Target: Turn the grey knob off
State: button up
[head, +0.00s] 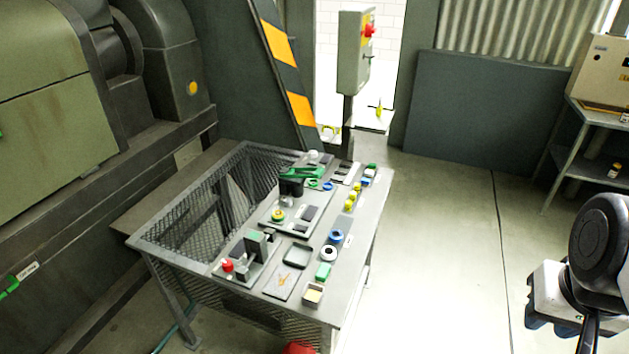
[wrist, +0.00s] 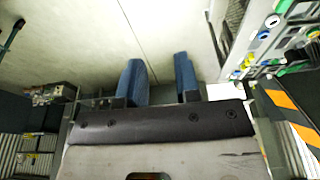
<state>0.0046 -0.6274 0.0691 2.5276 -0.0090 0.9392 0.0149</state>
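I cannot pick out the grey knob for certain in either view. A grey control box (head: 354,52) stands on a post behind the table, with a red knob (head: 369,30) on its right face. My gripper (wrist: 160,78) shows in the wrist view as two blue fingers, spread apart with nothing between them, above bare floor. In the head view my arm is at the right edge, well away from the table and the control box; its fingertips are not clear there.
A metal table (head: 345,258) with a mesh section holds several small parts; it also shows in the wrist view (wrist: 222,22). A large green machine (head: 45,100) stands left. A beige cabinet (head: 603,72) sits on a shelf at right. The floor (head: 450,230) between is clear.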

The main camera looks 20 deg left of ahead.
jog(key=shift+o, duration=1.1)
jog(key=shift+w+a+r, duration=0.1)
jog(key=shift+w+a, duration=0.05)
jog(key=shift+w, duration=0.25)
jog(key=shift+o, duration=1.1)
jog(key=w+a+n, duration=0.1)
jog(key=w+a, duration=0.3)
jog(key=w, duration=0.3)
jog(key=w+a+r+n+y, duration=0.1)
jog(key=w+a, duration=0.3)
jog(key=w, duration=0.4)
jog(key=shift+a+r+n, duration=0.15)
jog(key=shift+n, duration=0.15)
jog(key=w+a+f+n, duration=0.2)
jog(key=w+a, duration=0.6)
jog(key=w, duration=0.1)
jog(key=n+y, duration=0.3)
jog(key=n, duration=0.2)
send_over(287, 202)
jog(key=d, duration=0.2)
notch_tip(287, 202, down, 25)
jog(key=shift+s, duration=0.25)
jog(key=shift+r, duration=0.1)
